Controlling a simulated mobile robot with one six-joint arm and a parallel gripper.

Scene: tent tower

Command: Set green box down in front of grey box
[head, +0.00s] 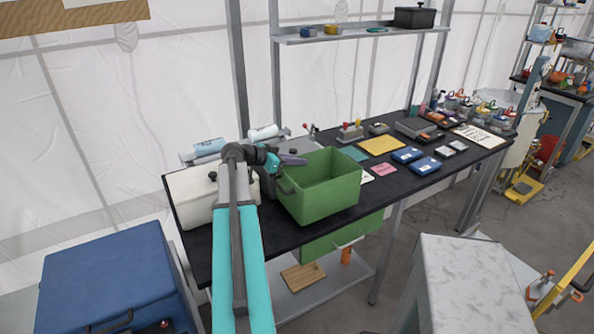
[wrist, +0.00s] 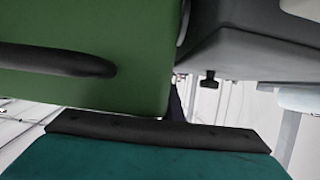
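The green box (head: 322,192), open on top with a dark side handle, is at the front part of the black table in the head view. I cannot tell whether its base touches the table. It fills the upper left of the wrist view (wrist: 120,95). My gripper (head: 288,162) is at its left rim; one teal finger with a black pad shows low in the wrist view. The other finger is hidden, so its grip is unclear. A grey box (wrist: 255,50) is right beside the green box in the wrist view; in the head view it is mostly hidden.
A white box (head: 196,196) stands left of the green box. Blue trays (head: 407,155), a yellow sheet (head: 381,145) and small items lie to the right on the black table (head: 400,185). A shelf (head: 340,33) is above. A blue bin (head: 110,280) stands front left.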

